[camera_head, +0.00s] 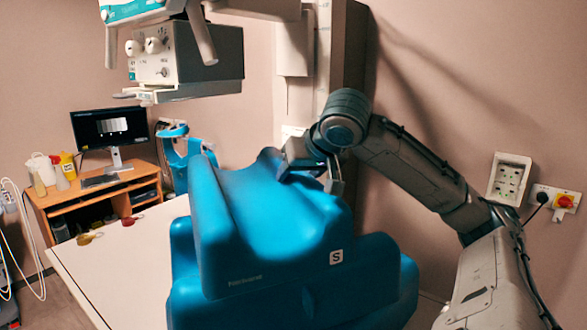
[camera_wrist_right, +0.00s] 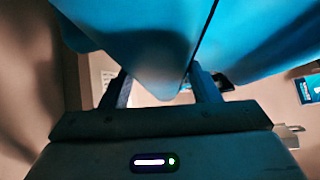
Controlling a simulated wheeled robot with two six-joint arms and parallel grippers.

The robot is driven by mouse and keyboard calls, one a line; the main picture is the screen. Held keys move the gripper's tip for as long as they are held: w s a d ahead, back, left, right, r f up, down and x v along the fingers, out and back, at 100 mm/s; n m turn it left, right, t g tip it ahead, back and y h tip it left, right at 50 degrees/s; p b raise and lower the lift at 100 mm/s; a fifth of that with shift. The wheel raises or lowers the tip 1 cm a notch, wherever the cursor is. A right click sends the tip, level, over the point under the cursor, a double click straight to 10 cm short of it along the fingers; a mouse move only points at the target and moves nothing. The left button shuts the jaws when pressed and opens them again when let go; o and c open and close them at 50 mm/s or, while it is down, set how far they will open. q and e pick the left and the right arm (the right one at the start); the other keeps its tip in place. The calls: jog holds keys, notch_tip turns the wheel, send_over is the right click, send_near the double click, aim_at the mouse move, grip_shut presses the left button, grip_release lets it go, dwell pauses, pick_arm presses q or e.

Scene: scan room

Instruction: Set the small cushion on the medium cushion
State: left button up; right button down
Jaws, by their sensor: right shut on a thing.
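The small cushion (camera_head: 275,225) is blue, with a white S label on its lower right. It is tilted, and its top edge is at my right gripper (camera_head: 318,178), which is shut on it. In the right wrist view the small cushion (camera_wrist_right: 150,60) comes down between the two fingers of my right gripper (camera_wrist_right: 162,90). A second blue cushion (camera_head: 385,285), apparently the medium one, lies below and behind it. The small cushion hides most of it and its label, and I cannot tell whether the two touch. My left gripper is not in view.
A pale table top (camera_head: 115,265) extends to the left of the cushions and has free room. A wooden desk with a monitor (camera_head: 110,127) stands at the back left. Scanning equipment (camera_head: 185,65) hangs above. The wall carries sockets (camera_head: 510,178) on the right.

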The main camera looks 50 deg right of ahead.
jog(key=shift+w+r+p, duration=0.15)
jog(key=shift+w+p, duration=0.15)
jog(key=shift+w, duration=0.25)
jog(key=shift+w+d+f, duration=0.1)
jog(key=shift+w+f, duration=0.2)
jog(key=shift+w, duration=0.15)
notch_tip(320, 180, down, 4)
jog(key=shift+s+r+b, duration=0.15)
jog(key=shift+r+b, duration=0.1)
jog(key=shift+b, duration=1)
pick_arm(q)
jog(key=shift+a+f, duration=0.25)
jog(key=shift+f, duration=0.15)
pick_arm(e)
jog(key=shift+c, duration=2.4)
grip_release()
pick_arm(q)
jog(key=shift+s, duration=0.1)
pick_arm(e)
jog(key=shift+r, duration=0.1)
pick_arm(q)
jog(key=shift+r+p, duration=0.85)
jog(key=shift+p, duration=0.1)
pick_arm(e)
jog(key=v, duration=1.2)
